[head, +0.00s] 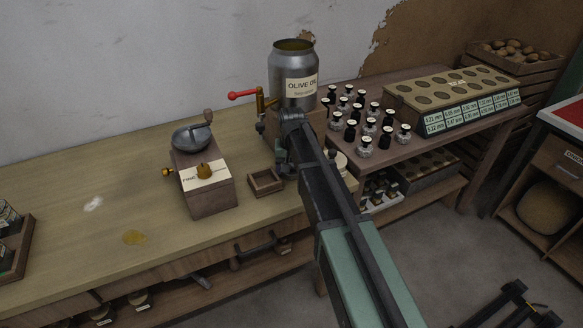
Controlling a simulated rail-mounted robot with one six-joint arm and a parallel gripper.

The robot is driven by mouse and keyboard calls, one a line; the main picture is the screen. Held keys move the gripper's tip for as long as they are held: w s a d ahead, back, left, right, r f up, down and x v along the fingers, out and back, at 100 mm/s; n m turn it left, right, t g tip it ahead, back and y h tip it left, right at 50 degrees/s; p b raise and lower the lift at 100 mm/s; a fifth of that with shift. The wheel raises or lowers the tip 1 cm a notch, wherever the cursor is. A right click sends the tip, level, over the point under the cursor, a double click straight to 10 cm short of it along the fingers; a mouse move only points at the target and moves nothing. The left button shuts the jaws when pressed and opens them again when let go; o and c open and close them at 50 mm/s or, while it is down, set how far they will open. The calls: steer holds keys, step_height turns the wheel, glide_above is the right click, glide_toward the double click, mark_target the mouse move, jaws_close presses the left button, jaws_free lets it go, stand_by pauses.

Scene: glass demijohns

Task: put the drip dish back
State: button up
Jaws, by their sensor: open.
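My gripper (285,172) points down over the bench, just right of a small square wooden tray (265,183). Its jaws are open; the fingertips are small and dark here. A pale round dish-like thing (341,160) shows at the bench's right end, partly hidden behind my arm. I cannot tell for sure which of these is the drip dish. A metal olive oil can (292,75) stands on a wooden stand (270,128), with a brass tap (260,100) and red lever at its left. My arm hides part of the stand and the area in front of it.
A wooden grinder (207,190) with a metal bowl and crank stands left of the tray. Several small bottles (366,146) stand on the right table, beside a holed rack (455,88).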

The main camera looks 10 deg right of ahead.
mark_target(292, 169)
step_height(292, 169, up, 12)
steer(key=r+p, duration=0.1)
steer(key=p, duration=1.1)
steer(key=s+n, duration=0.2)
steer(key=s, duration=2.1)
steer(key=shift+s+f, duration=0.4)
steer(key=shift+f, duration=0.05)
